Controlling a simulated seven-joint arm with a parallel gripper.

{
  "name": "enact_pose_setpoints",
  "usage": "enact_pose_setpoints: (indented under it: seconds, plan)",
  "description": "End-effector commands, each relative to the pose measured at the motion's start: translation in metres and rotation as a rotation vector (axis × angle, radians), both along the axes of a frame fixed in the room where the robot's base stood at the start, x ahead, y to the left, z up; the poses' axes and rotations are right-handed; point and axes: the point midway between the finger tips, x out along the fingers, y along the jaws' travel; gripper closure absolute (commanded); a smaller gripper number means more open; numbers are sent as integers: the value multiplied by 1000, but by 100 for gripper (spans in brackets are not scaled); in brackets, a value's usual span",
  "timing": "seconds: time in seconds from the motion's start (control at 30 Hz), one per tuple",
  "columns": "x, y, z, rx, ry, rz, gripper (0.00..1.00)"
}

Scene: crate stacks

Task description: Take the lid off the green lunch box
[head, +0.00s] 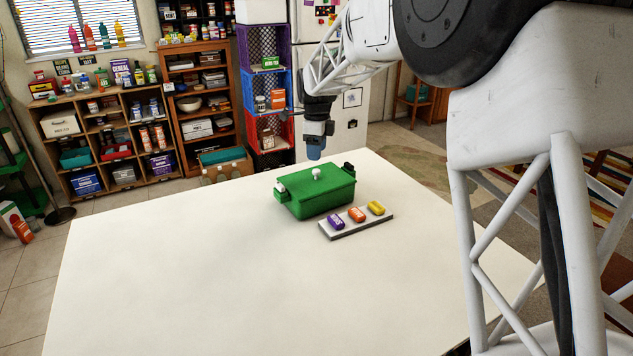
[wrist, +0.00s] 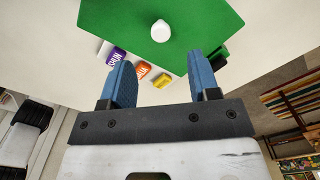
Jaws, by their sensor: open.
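The green lunch box (head: 318,198) stands on the white table with its green lid (head: 300,180) on top. A white round knob (head: 316,174) sits in the middle of the lid. It also shows in the wrist view (wrist: 161,31), with the green lid (wrist: 200,18) around it. A white clasp shows at the box's left end and a black one at its right end. My gripper (head: 315,153) hangs above and behind the box, apart from it. In the wrist view my gripper (wrist: 164,80) has its two blue fingers spread, with nothing held; the knob lies beyond the fingertips.
A grey tray (head: 341,234) with a purple (head: 335,222), an orange (head: 357,214) and a yellow item (head: 376,208) lies just in front of the box. The white table (head: 190,270) is clear at the left and front. Stacked crates (head: 268,90) and shelves stand behind.

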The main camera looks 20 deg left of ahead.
Motion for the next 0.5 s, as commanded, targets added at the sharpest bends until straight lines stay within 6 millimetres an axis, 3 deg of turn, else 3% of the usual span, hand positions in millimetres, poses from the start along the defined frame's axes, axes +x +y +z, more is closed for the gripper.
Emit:
enact_pose_setpoints:
  seconds: [0.23, 0.5]
  plan:
    - [0, 0, -4, 0, 1, 1, 44]
    - [0, 0, -24, -1, 1, 1, 44]
